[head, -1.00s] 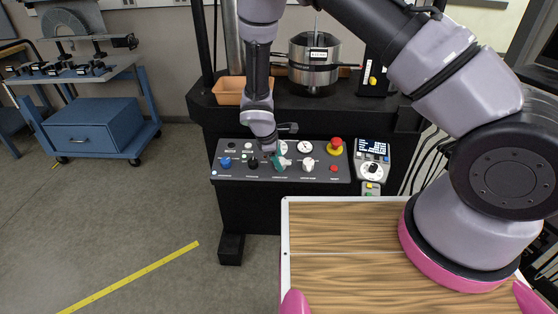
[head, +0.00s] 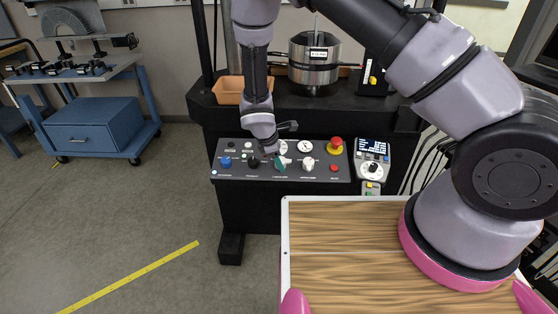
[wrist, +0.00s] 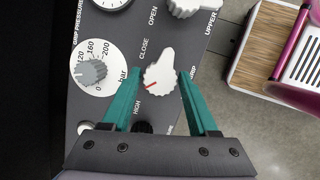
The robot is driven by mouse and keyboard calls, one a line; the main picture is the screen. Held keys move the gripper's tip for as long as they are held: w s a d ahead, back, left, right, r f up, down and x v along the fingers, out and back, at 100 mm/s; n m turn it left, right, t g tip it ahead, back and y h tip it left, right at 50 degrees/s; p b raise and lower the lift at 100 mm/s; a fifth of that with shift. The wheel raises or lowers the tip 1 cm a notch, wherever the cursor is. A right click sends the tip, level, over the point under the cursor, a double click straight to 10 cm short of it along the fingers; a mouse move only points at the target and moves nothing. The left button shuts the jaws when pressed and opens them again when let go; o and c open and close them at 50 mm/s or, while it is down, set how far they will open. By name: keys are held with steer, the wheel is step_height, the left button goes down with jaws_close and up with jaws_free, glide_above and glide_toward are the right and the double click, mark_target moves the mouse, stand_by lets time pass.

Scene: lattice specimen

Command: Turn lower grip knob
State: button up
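In the wrist view a white knob (wrist: 159,74) with a red mark sits on the grey panel, near the labels CLOSE, OPEN and HIGH. A partly covered label ending in "RIP" is at its right; I take this as the lower grip knob. The red mark points toward the lower left. My gripper (wrist: 160,74) has two teal fingers, open, one on either side of the knob. I cannot tell whether either finger touches it. In the head view my gripper (head: 280,162) is at the panel's middle and hides most of this knob.
A second white knob, labelled UPPER (wrist: 188,6), is close by; it shows in the head view (head: 308,164). The panel (head: 232,174) also bears black and blue knobs and a red emergency button (head: 336,143).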

steer(key=shift+o, duration=0.5)
steer(key=v, duration=1)
steer(key=shift+s+r, duration=0.15)
steer(key=shift+r, duration=0.2)
steer(key=shift+a, duration=0.1)
steer(key=d+r+m+y, duration=0.1)
steer(key=d+r+m, duration=0.6)
steer(key=r, duration=0.6)
steer(key=d+r+m+y, duration=0.1)
steer(key=d+r+m, duration=0.4)
steer(key=d+r, duration=0.6)
steer(key=s+d+r+m+t+y, duration=0.1)
steer(key=s+d+r+m+t, duration=0.1)
steer(key=s+d+r+m, duration=0.3)
steer(key=s+d+r+m+t+y, duration=0.1)
steer(key=s+d+r+m, duration=0.4)
steer(key=s+r, duration=0.5)
steer(key=shift+s+r+m+t+y, duration=0.45)
steer(key=shift+r+m, duration=0.2)
steer(key=shift+m, duration=0.25)
